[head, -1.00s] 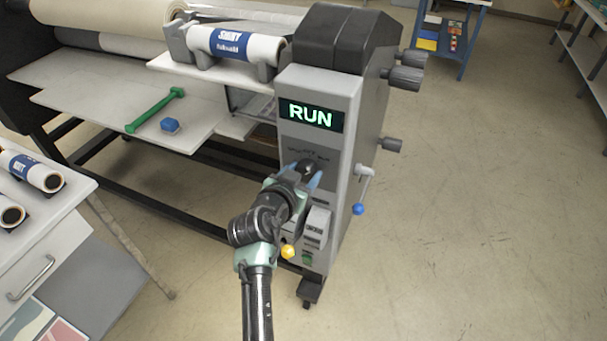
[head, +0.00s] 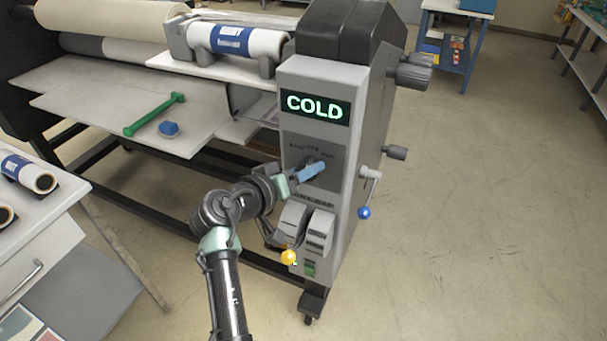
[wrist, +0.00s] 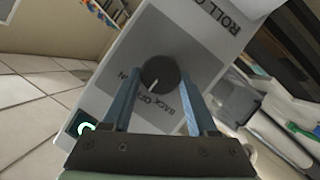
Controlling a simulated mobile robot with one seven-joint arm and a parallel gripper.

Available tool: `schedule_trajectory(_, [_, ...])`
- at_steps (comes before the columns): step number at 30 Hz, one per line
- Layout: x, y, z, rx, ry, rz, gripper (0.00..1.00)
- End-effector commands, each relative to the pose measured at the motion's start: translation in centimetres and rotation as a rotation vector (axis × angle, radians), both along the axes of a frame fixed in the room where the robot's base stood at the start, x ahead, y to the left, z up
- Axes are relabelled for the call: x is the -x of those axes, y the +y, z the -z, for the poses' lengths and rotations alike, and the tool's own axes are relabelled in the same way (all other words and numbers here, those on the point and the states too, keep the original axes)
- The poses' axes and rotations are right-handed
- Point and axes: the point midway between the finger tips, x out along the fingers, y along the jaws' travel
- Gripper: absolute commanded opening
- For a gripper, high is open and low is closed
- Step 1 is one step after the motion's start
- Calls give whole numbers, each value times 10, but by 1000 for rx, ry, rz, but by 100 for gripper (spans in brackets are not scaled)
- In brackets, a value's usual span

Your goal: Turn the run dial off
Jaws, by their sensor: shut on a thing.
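The run dial (wrist: 160,73) is a round dark knob with a white pointer line on a grey panel. In the wrist view the line points down and slightly left, toward the printed OFF label. My gripper (wrist: 158,82) has its two blue fingers on either side of the knob, shut on it. In the head view my gripper (head: 311,171) is at the panel on the front of the laminator's end cabinet (head: 352,150), and its fingers hide the dial. The display (head: 315,106) above it reads COLD in green letters.
A crank with a blue knob (head: 364,212) is on the cabinet's right side. A yellow knob (head: 289,257) sits below my gripper. The floor to the right is open.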

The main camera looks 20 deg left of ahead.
Motion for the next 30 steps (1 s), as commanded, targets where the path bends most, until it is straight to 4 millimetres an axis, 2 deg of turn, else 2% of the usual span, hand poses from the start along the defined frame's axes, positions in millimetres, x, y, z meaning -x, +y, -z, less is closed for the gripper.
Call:
schedule_trajectory(17, [0,1,1,36,3,0,3])
schedule_trajectory(18, [0,1,1,36,3,0,64])
schedule_trajectory(22, [0,1,1,36,3,0,88])
schedule_trajectory(30, [0,0,0,35,2,-1,89])
